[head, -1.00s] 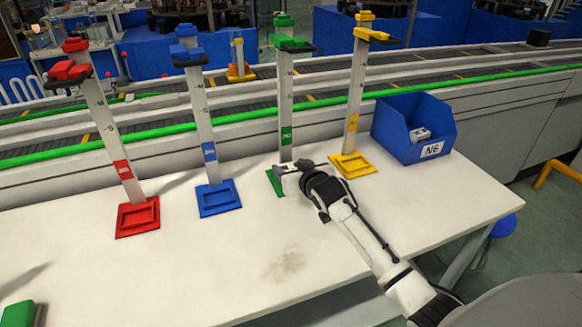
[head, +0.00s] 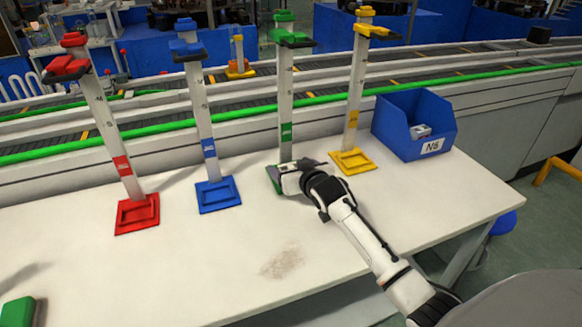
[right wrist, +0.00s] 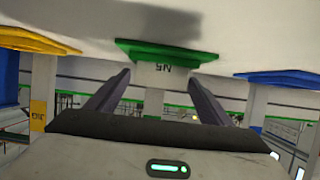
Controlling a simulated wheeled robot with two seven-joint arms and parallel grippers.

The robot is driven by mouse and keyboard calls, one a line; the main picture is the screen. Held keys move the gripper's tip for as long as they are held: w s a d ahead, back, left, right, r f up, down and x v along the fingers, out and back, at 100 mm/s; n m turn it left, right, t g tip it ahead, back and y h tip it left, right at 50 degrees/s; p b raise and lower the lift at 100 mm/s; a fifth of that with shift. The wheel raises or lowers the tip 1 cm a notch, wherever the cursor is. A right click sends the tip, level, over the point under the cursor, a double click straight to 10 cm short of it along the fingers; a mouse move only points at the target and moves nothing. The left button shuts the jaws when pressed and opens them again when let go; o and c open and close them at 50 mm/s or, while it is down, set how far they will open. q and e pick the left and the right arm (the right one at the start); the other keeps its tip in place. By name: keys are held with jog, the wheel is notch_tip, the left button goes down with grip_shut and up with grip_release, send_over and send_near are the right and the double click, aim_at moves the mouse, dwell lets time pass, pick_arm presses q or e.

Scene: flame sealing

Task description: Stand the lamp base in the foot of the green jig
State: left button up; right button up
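The green jig's post (head: 286,105) stands upright at the middle of the bench's back. Its green foot (head: 273,180) is partly hidden by my right gripper (head: 288,179). In the right wrist view the green foot (right wrist: 167,52) is at the top, inverted. My right gripper's fingers (right wrist: 157,72) are spread apart, pointing toward the block, with no clear contact. My left gripper is not in view.
The blue jig foot (head: 218,196) and red jig foot (head: 137,214) are to the left. The yellow jig foot (head: 351,162) is close on the right. A blue bin (head: 398,140) stands further right. A green block (head: 18,312) lies front left. The bench's front middle is clear.

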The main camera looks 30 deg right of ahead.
jog(key=shift+s, duration=0.1)
jog(key=v, duration=1)
jog(key=shift+r+p, duration=0.1)
jog(key=shift+p, duration=0.3)
jog(key=shift+s, duration=0.1)
